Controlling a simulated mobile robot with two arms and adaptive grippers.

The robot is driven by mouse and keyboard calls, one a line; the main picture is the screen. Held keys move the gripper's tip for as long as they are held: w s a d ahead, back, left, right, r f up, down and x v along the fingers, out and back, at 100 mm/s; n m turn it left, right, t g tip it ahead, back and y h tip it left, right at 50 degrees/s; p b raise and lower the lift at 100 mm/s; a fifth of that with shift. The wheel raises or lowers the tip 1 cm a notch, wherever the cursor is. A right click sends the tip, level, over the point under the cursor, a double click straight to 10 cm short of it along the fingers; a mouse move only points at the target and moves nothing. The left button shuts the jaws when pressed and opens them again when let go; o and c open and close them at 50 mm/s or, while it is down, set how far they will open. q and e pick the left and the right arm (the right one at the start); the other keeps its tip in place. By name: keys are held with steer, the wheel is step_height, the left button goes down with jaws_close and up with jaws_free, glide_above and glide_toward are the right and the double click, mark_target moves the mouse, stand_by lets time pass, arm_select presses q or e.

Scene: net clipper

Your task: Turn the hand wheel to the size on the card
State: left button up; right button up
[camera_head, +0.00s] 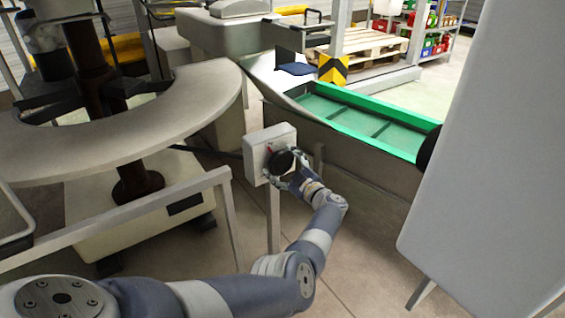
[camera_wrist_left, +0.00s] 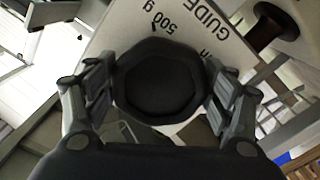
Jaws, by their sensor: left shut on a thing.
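The black hand wheel (camera_head: 283,161) sits on the front of a light grey box (camera_head: 257,150) on a post. My left gripper (camera_head: 283,177) reaches it from below right and is shut on the wheel. In the left wrist view the wheel (camera_wrist_left: 160,85) fills the space between the two fingers. A panel (camera_wrist_left: 195,30) behind it carries the words "GUIDE" and "500 g" and a short dark mark; other lettering is hidden by the wheel. In the head view a small red mark shows at the wheel's upper left. I cannot make out a card. My right gripper is not in view.
A green-edged conveyor (camera_head: 360,122) runs behind the box to the right. A curved light table (camera_head: 110,135) and a metal rail (camera_head: 120,218) stand at the left. A large grey panel (camera_head: 490,150) blocks the right side.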

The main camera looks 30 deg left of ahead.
arm_select(q)
steer(key=shift+m, duration=0.3)
stand_by(0.4)
steer(key=o, duration=1.1)
steer(key=shift+c, duration=0.2)
